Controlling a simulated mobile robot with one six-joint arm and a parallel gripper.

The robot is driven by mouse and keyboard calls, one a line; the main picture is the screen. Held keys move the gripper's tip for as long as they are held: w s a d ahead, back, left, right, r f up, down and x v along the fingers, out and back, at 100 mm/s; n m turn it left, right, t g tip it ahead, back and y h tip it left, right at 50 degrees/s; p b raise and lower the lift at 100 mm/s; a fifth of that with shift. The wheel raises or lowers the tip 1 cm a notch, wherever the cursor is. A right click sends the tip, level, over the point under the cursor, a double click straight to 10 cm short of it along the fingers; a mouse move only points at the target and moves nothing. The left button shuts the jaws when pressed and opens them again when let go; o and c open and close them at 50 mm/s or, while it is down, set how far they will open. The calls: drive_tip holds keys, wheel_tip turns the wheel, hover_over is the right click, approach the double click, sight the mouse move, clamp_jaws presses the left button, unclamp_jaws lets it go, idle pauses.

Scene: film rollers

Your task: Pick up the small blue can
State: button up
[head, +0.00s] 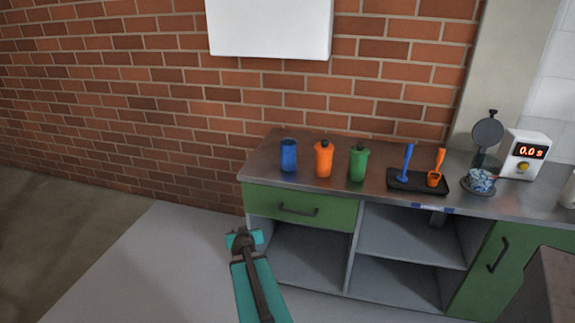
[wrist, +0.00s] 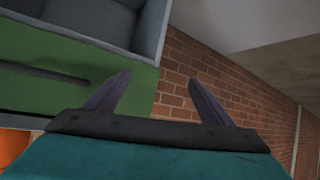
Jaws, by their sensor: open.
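The small blue can (head: 288,156) stands upright at the left end of the metal counter (head: 270,160) in the head view. My teal arm reaches up from the bottom of the head view, and its end is below and left of the can, in front of the cabinet. In the wrist view my gripper (wrist: 155,98) has its two dark fingers spread apart with nothing between them. The green drawer front (wrist: 60,75) and the brick wall (wrist: 215,75) show beyond the fingers. The can is not recognisable in the wrist view.
Right of the can stand an orange bottle (head: 324,160) and a green bottle (head: 358,164). The brick wall is behind; open shelves are below.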

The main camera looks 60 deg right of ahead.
drive_tip(key=s+d+r+m+t+h+b, duration=0.1)
drive_tip(key=s+d+r+t+h+b, duration=0.25)
drive_tip(key=d+r, duration=0.8)
drive_tip(key=h+b, duration=0.1)
drive_tip(key=h, duration=0.1)
approach(289, 161)
drive_tip(key=v, duration=0.2)
drive_tip(key=shift+s+a+f, duration=0.1)
drive_tip(key=shift+s+a, duration=0.05)
drive_tip(key=shift+s, duration=0.05)
drive_tip(key=shift+w, duration=0.1)
drive_tip(key=shift+b+x, duration=0.35)
drive_tip(key=shift+x, duration=3.9)
drive_tip(key=shift+x, duration=2.6)
drive_tip(key=c, duration=1.5)
